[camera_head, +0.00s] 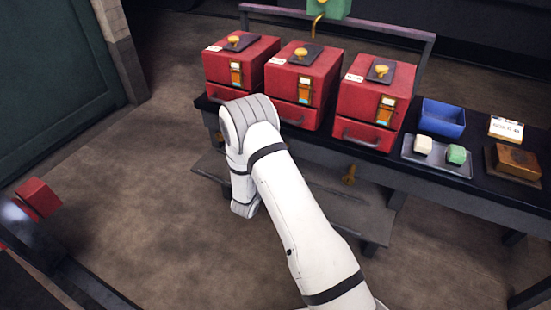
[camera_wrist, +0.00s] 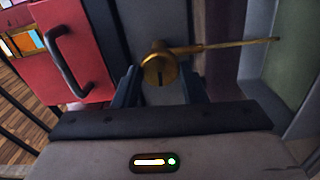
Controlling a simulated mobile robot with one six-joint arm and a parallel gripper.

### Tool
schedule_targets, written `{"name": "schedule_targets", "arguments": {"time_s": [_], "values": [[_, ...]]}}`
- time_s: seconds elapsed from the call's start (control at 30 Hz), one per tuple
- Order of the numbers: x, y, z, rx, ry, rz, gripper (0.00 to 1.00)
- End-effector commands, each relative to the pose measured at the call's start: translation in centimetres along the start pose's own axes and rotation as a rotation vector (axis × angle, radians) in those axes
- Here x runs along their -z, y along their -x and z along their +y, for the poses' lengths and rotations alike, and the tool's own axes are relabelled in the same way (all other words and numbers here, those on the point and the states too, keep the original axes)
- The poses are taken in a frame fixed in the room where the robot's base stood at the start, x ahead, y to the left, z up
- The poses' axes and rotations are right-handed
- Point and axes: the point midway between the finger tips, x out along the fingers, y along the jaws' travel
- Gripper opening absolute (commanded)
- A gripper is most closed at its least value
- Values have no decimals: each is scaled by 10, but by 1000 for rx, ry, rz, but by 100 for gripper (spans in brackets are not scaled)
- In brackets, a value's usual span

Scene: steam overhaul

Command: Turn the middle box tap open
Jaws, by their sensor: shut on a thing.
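Three red boxes stand in a row on the dark bench in the head view; the middle box (camera_head: 301,84) has a brass knob on top, a gauge window and a drawer handle. In the wrist view, a brass tap (camera_wrist: 157,62) with a round body and a dark slot shows, its thin rod pointing right. My gripper (camera_wrist: 160,79) is shut on this tap, one finger on each side. In the head view my arm hides the gripper and the tap it holds. Which box this tap belongs to I cannot tell for sure.
A blue bin (camera_head: 442,118), a tray (camera_head: 432,159) with two small blocks, and a brown box (camera_head: 517,163) stand at right. A red block (camera_head: 38,197) is at far left. Floor is clear at left.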

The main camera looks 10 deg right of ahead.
Motion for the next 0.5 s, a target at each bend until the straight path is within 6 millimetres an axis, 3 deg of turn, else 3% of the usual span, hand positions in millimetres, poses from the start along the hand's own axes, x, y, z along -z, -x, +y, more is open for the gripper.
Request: {"name": "schedule_targets", "arguments": {"time_s": [0.5], "values": [[1,1,-2,2,93,3,15]]}}
